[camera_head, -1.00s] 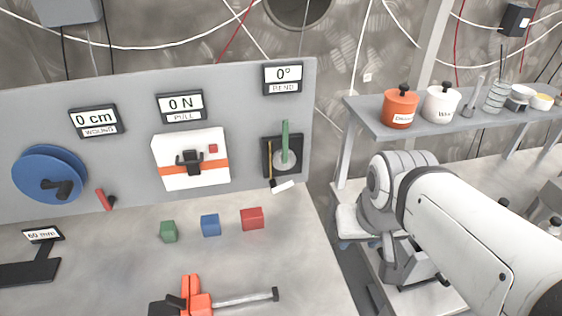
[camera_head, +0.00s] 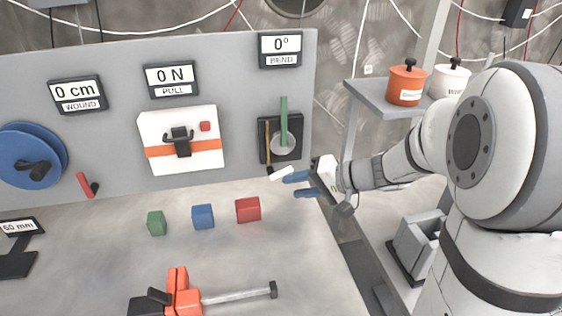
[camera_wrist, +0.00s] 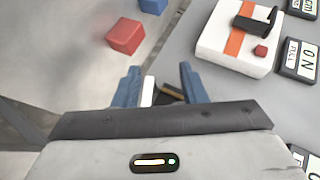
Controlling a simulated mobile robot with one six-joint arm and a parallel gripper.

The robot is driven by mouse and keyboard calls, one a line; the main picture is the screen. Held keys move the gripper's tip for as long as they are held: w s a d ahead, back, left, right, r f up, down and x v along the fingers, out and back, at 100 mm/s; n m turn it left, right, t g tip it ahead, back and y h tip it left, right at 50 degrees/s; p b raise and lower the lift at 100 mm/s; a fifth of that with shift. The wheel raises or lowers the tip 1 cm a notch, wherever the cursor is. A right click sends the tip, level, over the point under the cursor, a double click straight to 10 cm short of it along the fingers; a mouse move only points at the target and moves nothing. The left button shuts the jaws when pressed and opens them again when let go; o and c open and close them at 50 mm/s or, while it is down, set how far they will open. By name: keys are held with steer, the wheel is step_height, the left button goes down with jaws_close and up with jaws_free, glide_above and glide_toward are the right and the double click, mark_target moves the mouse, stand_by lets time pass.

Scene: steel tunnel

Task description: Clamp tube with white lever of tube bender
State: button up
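The tube bender (camera_head: 262,128) is a dark plate on the upright panel, with a green lever (camera_head: 284,112), a grey disc (camera_head: 283,145) and a thin gold tube (camera_head: 267,150). Its white lever (camera_head: 281,174) sticks out at the bottom, tilted slightly. My gripper (camera_head: 290,186) is open with blue fingers, just right of and close to the white lever. In the wrist view, the white lever (camera_wrist: 148,92) shows in the gap between the open fingers of my gripper (camera_wrist: 160,70), nearer the left finger. I cannot tell whether they touch. The lever's far part is hidden by the gripper body.
Red (camera_head: 248,210), blue (camera_head: 203,216) and green (camera_head: 157,223) cubes lie on the table left of my gripper. A pull box (camera_head: 208,125) and a blue spool (camera_head: 20,150) are on the panel. An orange tool with a rod (camera_head: 240,296) lies in front.

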mark_target(286, 172)
steer(key=w+d+f+m+t+b, duration=0.2)
steer(key=w+d+f+t, duration=0.1)
steer(key=w, duration=0.4)
steer(key=shift+t+y, duration=0.4)
steer(key=p+x, duration=0.1)
steer(key=x, duration=0.7)
steer(key=shift+w+d+f+p, duration=0.1)
steer(key=shift+w+d+p, duration=0.1)
steer(key=shift+p, duration=0.1)
jaws_close()
